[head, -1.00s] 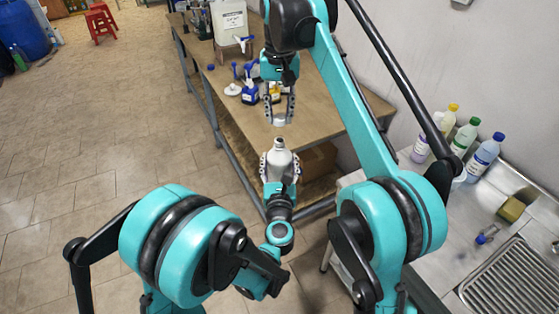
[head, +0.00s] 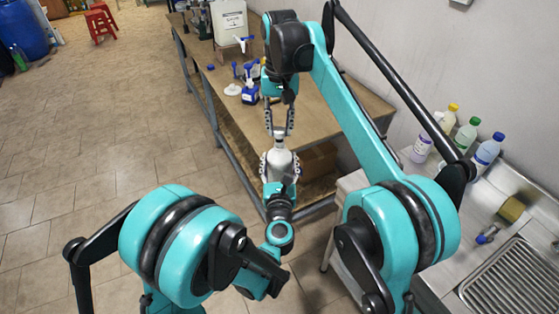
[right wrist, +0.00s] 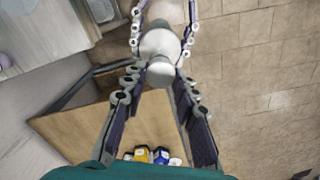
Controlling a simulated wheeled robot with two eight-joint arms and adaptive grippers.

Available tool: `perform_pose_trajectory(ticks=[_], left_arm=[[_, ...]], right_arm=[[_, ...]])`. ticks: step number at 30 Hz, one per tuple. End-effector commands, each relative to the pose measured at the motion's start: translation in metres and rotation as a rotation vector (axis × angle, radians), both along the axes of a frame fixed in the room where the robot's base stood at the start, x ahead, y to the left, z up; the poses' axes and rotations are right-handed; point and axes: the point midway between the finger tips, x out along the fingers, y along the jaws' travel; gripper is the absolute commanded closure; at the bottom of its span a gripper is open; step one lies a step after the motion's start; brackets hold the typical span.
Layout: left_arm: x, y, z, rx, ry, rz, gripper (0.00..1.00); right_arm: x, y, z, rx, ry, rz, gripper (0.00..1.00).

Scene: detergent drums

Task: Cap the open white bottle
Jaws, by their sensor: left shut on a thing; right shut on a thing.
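The white bottle (head: 280,161) is upright between the fingers of my left gripper (head: 280,163), which is shut on it. In the right wrist view the bottle (right wrist: 160,44) is seen from above, with left gripper fingers on both sides. My right gripper (head: 279,134) points down directly above the bottle, shut on the white cap (head: 280,138). The cap (right wrist: 161,73) also shows between its fingertips in the right wrist view, over the bottle's mouth. The mouth is hidden behind the cap. I cannot tell whether the cap touches the neck.
A wooden workbench (head: 335,112) stands behind the grippers, with a blue bottle (head: 250,93) and a white jerrycan (head: 229,20) on it. Several capped bottles, one with a blue cap (head: 487,150), stand by the sink at right.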

Motion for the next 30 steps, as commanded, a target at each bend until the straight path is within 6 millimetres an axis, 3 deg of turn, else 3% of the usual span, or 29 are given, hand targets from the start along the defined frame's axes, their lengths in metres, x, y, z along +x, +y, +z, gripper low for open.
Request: perform_pose_trajectory(ticks=[17, 30], left_arm=[[0.000, 0.000, 0.000, 0.001, -0.001, 0.000, 0.98], [0.000, 0.000, 0.000, 0.001, -0.001, 0.000, 0.98]], right_arm=[[-0.001, 0.000, 0.001, 0.015, -0.001, 0.000, 0.79], [-0.002, 0.000, -0.017, 0.015, -0.001, 0.000, 0.79]])
